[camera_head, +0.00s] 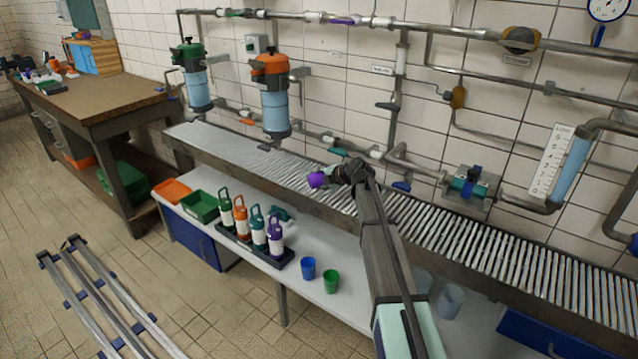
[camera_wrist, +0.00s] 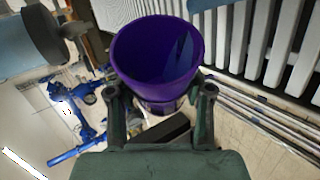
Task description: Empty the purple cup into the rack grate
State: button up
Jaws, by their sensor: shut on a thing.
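The purple cup (camera_head: 316,180) is at the end of my arm, in front of or over the rack grate (camera_head: 455,232), a long row of pale metal slats. It also shows in the wrist view (camera_wrist: 157,62), with its open mouth towards the camera. My gripper (camera_head: 333,177) is shut on the cup, with one finger on each side of it. The cup looks tilted in the head view. A paler blue-purple patch shows inside it; I cannot tell whether it is liquid or a reflection. The grate's slats (camera_wrist: 275,50) show at the right in the wrist view.
On the shelf below the grate stand a blue cup (camera_head: 308,268), a green cup (camera_head: 331,281), several bottles (camera_head: 258,229) and a green bin (camera_head: 200,206). Pipes and an orange-topped canister (camera_head: 272,95) line the wall behind the grate.

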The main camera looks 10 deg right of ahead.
jog(key=shift+w+d+f+m+y+b, duration=0.1)
jog(key=shift+d+f+m+y+b, duration=0.3)
jog(key=shift+b, duration=1.6)
jog(key=shift+r+m+y+b, duration=0.25)
jog(key=shift+m+y+b, duration=0.5)
jog(key=shift+b, duration=0.65)
jog(key=shift+d+r, duration=0.1)
jog(key=shift+r, duration=0.05)
